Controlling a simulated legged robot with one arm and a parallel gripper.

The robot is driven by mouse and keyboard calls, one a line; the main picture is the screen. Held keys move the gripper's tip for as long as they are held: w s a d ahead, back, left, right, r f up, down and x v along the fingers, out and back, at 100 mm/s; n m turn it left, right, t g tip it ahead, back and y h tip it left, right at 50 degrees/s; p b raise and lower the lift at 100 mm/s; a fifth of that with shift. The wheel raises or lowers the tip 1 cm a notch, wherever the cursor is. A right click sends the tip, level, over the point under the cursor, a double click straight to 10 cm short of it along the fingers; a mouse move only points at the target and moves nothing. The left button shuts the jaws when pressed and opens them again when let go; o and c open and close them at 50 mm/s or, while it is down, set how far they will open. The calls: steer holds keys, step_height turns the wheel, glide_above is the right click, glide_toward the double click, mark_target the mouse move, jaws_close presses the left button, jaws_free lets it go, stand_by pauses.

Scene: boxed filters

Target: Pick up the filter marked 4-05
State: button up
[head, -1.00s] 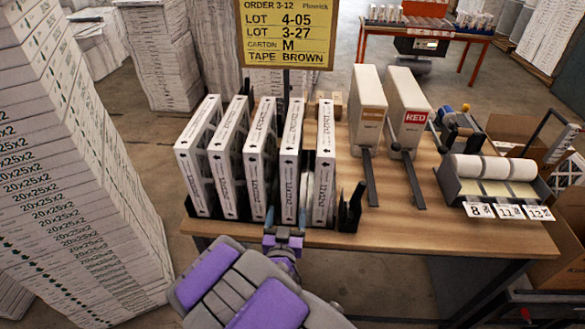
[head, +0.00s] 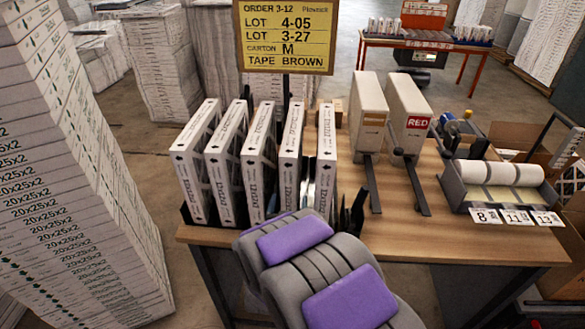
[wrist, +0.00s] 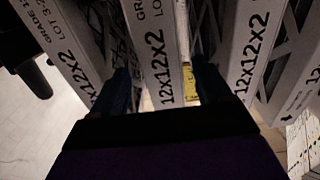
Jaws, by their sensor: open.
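Several white boxed filters stand upright in a black rack (head: 352,216) on the table. The leftmost filter (head: 190,165) and the rightmost filter (head: 326,160) show in the head view, where I cannot read their lot marks. In the wrist view, a middle filter (wrist: 152,50) marked 12x12x2 is between the fingers of my open gripper (wrist: 163,82), not clamped. Its lot number is cut off. My arm hides my gripper in the head view.
A yellow order sign (head: 288,35) lists lots 4-05 and 3-27. Two upright cartons (head: 405,115), one with a red label, and a label roll holder (head: 495,180) stand right of the rack. A tall stack of boxes (head: 75,170) rises at left.

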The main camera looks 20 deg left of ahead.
steer(key=shift+b+x, duration=0.9)
steer(key=shift+x, duration=2.3)
steer(key=shift+a, duration=0.2)
steer(key=c, duration=1.1)
steer(key=shift+r, duration=0.15)
